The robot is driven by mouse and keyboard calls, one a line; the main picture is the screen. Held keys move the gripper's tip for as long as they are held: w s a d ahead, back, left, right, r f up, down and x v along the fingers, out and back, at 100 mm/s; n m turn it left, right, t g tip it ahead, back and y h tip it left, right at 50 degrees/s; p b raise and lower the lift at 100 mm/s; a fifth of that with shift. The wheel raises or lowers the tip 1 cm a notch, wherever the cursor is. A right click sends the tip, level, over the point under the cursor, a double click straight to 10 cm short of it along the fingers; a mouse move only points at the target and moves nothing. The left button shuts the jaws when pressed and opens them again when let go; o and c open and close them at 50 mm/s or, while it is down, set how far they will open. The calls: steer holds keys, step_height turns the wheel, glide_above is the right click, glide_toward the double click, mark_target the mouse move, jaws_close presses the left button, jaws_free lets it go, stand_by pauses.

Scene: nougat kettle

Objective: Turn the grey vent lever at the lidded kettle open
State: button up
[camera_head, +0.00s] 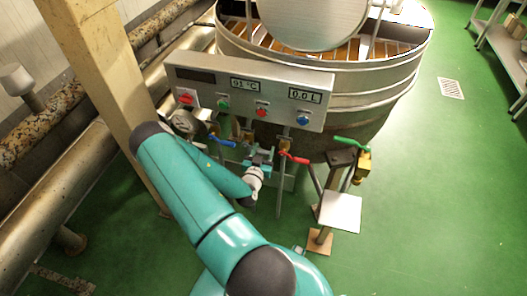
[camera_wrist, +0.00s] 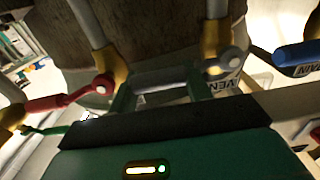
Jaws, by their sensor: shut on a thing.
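The grey vent lever (camera_wrist: 165,79) shows in the wrist view, running sideways from a round grey pivot by a brass-coloured fitting. A tag reading "VENT" (camera_wrist: 225,86) hangs near that pivot. My gripper (camera_wrist: 158,92) has one finger at each side of the lever's handle and is shut on it. In the head view my gripper (camera_head: 259,158) is at the pipes below the control panel, and my wrist hides most of the grey lever. The steel kettle (camera_head: 390,98) stands behind the panel, its round lid (camera_head: 310,18) at the top.
A blue lever (camera_head: 222,141) is left of my gripper in the head view; a red lever (camera_head: 294,158) is close on its right. A green lever (camera_head: 352,142) on a brass valve is farther right. The control panel (camera_head: 250,88) overhangs these.

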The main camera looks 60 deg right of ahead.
steer(key=shift+f, duration=0.1)
steer(key=w+a+f+m, duration=0.1)
steer(key=w+f+m, duration=0.6)
steer(key=m, duration=1)
steer(key=shift+w+a+f+m, duration=0.2)
steer(key=shift+f+m, duration=0.2)
steer(key=shift+f, duration=0.3)
steer(key=shift+w, duration=0.1)
steer(key=o, duration=1.4)
steer(key=a, duration=0.4)
steer(key=s+a, duration=0.1)
steer(key=a, duration=0.4)
steer(key=s+a, duration=0.1)
steer(key=a, duration=0.3)
steer(key=shift+s+a+r, duration=0.1)
steer(key=shift+s+a, duration=0.1)
steer(key=shift+a, duration=0.1)
